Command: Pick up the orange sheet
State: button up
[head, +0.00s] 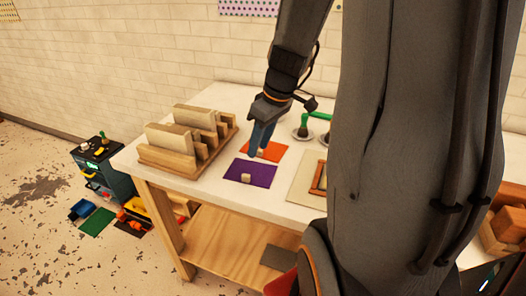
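The orange sheet (276,152) lies flat on the white tabletop, next to the far side of a purple sheet (238,176). My gripper (259,150) points down over the left part of the orange sheet and hides some of it. Its bluish fingers end close to a small pale block (260,154) that seems to sit on the orange sheet. I cannot tell whether the fingers touch the block or how far apart they are.
A wooden rack with upright blocks (165,158) stands to the left on the table (212,185). Green-handled stamps (304,127) stand at the back right. A beige board with a wooden frame (303,184) lies right of the purple sheet. My arm hides the table's right part.

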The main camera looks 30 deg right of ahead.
jog(key=n+t, duration=0.1)
jog(key=n, duration=0.1)
send_near(260, 150)
jog(key=f, duration=0.1)
jog(key=shift+y, duration=0.3)
jog(key=shift+d+p+x, duration=0.2)
jog(key=shift+p+x, duration=0.7)
jog(key=shift+x, duration=2.8)
jog(key=shift+w, duration=0.15)
jog(key=shift+c, duration=0.2)
grip_shut()
